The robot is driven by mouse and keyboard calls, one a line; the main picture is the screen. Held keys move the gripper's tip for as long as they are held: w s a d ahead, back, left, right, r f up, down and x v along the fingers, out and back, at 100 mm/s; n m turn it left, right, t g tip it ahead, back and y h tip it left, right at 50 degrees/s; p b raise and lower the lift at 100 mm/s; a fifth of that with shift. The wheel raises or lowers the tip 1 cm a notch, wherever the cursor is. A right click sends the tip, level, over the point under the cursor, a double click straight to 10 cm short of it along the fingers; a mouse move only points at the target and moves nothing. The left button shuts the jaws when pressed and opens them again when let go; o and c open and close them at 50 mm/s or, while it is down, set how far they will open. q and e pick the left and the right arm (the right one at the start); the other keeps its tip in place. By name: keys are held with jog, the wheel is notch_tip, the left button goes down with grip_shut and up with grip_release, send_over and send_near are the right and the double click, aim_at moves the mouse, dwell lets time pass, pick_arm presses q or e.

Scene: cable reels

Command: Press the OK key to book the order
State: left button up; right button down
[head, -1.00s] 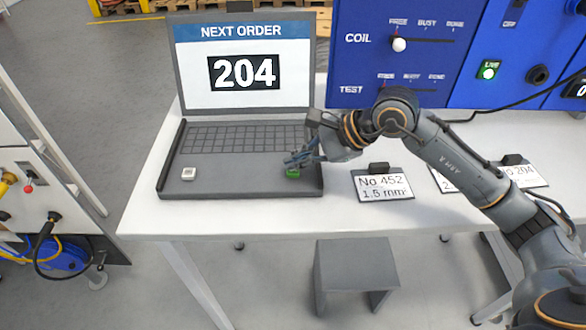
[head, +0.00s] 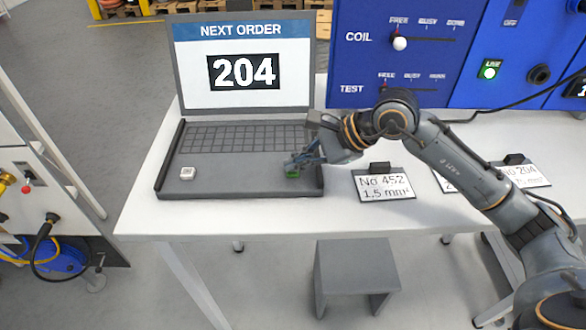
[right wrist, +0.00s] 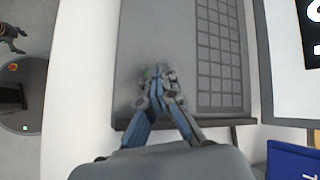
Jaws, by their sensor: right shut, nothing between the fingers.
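The laptop (head: 240,185) stands open on the white table, its screen (head: 243,70) reading "NEXT ORDER 204". A green key (head: 292,174) sits at the right front of its base; a white key (head: 187,174) sits at the left front. I cannot read a label on either. My right gripper (head: 296,164) is shut and empty, its fingertips right over the green key and partly hiding it. In the right wrist view the fingertips (right wrist: 156,76) cover most of the green key (right wrist: 146,72). I cannot tell whether they touch it. My left gripper is not in view.
A card (head: 384,187) reading "No 452, 1.5 mm²" stands right of the laptop, with more cards (head: 524,174) further right. A blue panel (head: 395,55) with COIL and TEST sliders stands behind. A grey stool (head: 357,268) is below the table's front edge.

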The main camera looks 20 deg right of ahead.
aim_at(297, 172)
jog(key=shift+r, duration=0.8)
jog(key=shift+r+p, duration=1.4)
jog(key=shift+r, duration=1.15)
jog(key=shift+f, duration=0.1)
